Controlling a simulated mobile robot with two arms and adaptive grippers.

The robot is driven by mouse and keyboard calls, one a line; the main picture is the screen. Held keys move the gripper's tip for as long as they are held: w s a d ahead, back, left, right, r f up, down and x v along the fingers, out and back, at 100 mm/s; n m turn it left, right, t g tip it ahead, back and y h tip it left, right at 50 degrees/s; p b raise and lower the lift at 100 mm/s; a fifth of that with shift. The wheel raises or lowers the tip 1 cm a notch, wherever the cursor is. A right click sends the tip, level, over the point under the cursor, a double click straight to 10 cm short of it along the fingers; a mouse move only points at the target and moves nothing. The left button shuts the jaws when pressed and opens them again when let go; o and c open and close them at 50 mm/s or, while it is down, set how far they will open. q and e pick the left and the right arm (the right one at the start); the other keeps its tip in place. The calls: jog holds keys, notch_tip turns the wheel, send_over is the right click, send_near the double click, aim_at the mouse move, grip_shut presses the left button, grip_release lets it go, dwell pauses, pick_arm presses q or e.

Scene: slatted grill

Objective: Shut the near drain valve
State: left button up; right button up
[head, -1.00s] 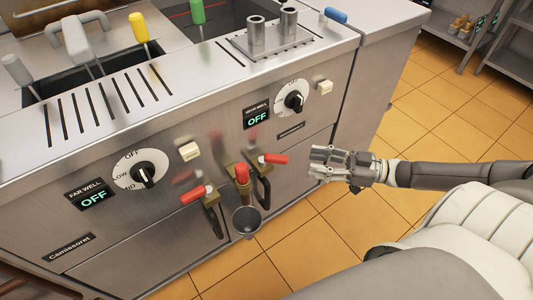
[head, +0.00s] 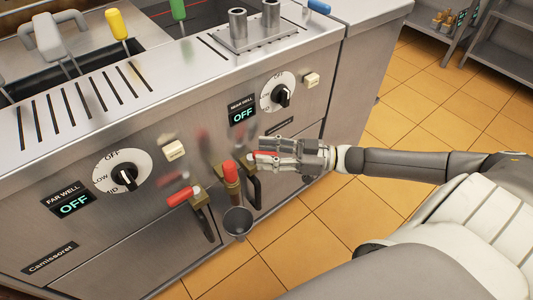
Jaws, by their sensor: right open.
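The near drain valve has a red lever (head: 266,154) pointing right, on the steel front panel below the NEAR WELL display (head: 242,112). My right gripper (head: 268,152) is open at this lever, its fingers overlapping the lever in the picture; I cannot tell whether they touch it. The valve body is partly hidden by the hand. A second red-handled valve (head: 180,196) sits lower left, its lever pointing left. A red-capped upright part (head: 230,172) stands between the two, above a small metal cup (head: 237,222). My left gripper is out of view.
The near well knob (head: 282,96) and the far well knob (head: 126,177) are on the same panel; both displays read OFF. Black bar handles (head: 255,188) stick out below the valves. The tiled floor (head: 330,215) to the right is clear.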

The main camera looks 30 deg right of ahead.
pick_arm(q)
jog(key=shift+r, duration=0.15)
pick_arm(e)
jog(key=shift+w+a, duration=0.1)
jog(key=shift+a, duration=0.05)
grip_shut()
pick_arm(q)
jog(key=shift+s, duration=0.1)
